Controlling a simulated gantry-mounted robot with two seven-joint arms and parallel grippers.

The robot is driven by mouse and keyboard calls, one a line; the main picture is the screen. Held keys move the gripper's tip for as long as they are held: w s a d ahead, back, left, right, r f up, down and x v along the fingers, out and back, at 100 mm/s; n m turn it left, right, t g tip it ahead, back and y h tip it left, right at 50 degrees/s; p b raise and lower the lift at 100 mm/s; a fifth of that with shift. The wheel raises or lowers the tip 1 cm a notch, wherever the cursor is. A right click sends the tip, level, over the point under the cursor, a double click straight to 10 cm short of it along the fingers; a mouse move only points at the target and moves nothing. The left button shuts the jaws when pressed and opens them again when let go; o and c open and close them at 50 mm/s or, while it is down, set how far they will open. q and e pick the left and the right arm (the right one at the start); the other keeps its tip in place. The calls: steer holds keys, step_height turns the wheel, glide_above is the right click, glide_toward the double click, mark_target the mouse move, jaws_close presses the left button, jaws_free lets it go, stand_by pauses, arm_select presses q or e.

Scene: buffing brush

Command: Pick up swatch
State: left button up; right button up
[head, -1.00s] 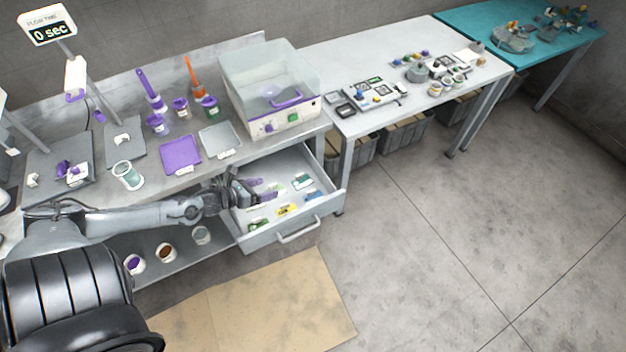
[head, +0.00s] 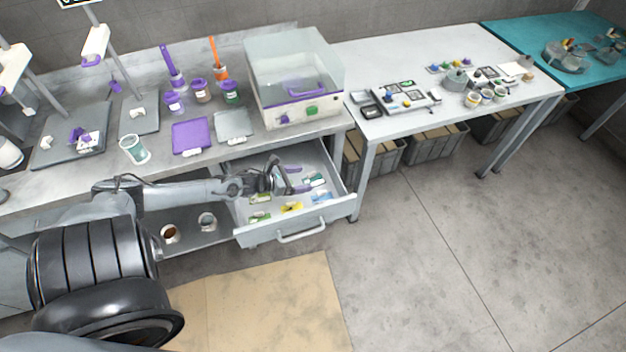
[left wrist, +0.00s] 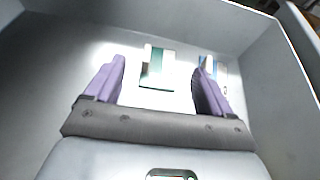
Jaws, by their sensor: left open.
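Several small swatches lie flat in the open drawer (head: 268,231): a yellow one (head: 291,207), a green one (head: 259,213), a blue one (head: 321,197) and a teal-and-white one (head: 314,180). My left gripper (head: 289,178) reaches into the drawer from the left. In the left wrist view the left gripper (left wrist: 158,90) has its two purple fingers wide apart with nothing between them. A green-and-white swatch (left wrist: 157,70) lies on the drawer floor ahead, between the finger lines. A blue-and-white swatch (left wrist: 210,66) lies beyond the right fingertip. My right gripper is not in view.
The drawer's walls enclose the swatches. Above it, the bench holds a clear-lidded machine (head: 293,80), a purple tray (head: 191,135), a grey tray (head: 233,124) and several bottles. A cardboard sheet (head: 255,300) lies on the floor. A white table (head: 400,60) stands right.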

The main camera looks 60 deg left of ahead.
mark_target(313, 181)
arm_select(q)
steer(key=shift+b+x, duration=0.55)
steer(key=shift+x, duration=2)
steer(key=shift+r, duration=0.2)
steer(key=shift+c, duration=0.5)
steer(key=c, duration=1)
